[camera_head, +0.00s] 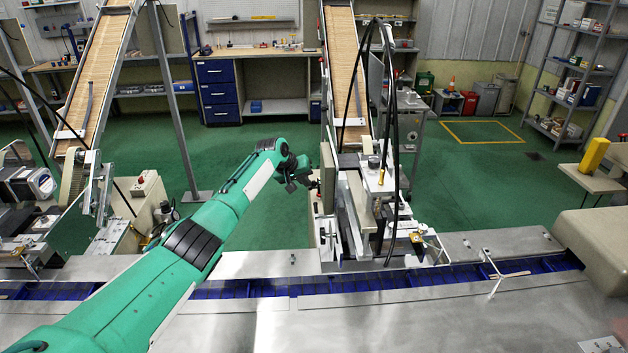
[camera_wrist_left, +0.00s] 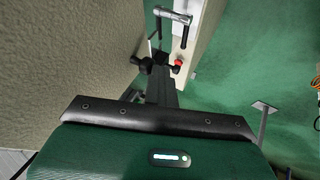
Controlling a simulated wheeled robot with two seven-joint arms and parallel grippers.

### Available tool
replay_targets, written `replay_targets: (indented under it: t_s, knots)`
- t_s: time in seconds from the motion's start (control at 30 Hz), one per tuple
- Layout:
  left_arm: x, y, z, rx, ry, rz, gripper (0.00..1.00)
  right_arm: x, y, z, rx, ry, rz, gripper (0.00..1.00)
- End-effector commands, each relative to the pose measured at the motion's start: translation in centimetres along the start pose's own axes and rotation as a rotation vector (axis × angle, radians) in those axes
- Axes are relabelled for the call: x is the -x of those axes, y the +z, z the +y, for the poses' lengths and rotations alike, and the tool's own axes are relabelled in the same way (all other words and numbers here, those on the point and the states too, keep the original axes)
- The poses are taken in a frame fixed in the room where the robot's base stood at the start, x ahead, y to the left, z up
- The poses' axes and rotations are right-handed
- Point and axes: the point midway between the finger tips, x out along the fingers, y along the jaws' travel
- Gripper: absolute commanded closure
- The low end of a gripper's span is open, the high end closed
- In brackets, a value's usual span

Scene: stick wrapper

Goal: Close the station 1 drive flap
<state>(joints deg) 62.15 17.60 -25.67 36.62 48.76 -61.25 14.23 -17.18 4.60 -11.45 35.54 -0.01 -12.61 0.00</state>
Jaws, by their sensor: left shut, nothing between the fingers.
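A beige upright panel (camera_head: 328,178), which looks like the drive flap, stands at the left side of the middle station. It looks swung out from the machine, though its hinge is hidden. My left gripper (camera_head: 313,184) is shut and empty, close to the left face of this panel. In the left wrist view a large beige panel (camera_wrist_left: 70,60) fills the left side, and my gripper (camera_wrist_left: 161,64) is beside its edge. A metal bar handle (camera_wrist_left: 173,15) and a red knob (camera_wrist_left: 178,62) show near the fingertips. I cannot tell whether the fingers touch the panel. My right gripper is out of view.
The middle station (camera_head: 378,205) has hanging black cables and a second beige plate. A steel conveyor with a blue channel (camera_head: 360,295) runs across the front. Another station (camera_head: 135,215) stands to the left. Green floor (camera_head: 265,215) is free between the stations.

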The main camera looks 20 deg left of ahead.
Motion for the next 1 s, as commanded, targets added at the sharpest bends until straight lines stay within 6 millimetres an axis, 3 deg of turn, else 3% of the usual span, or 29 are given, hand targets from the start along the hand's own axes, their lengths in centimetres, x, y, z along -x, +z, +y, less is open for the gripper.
replay_targets:
  t_s: [0.57,1.0]
  knots:
    - [1.0,-0.2,0.3,0.002,0.011,0.009,1.00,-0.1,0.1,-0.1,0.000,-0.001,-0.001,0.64]
    - [7.0,0.0,-0.4,0.003,0.004,0.009,1.00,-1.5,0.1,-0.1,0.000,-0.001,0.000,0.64]
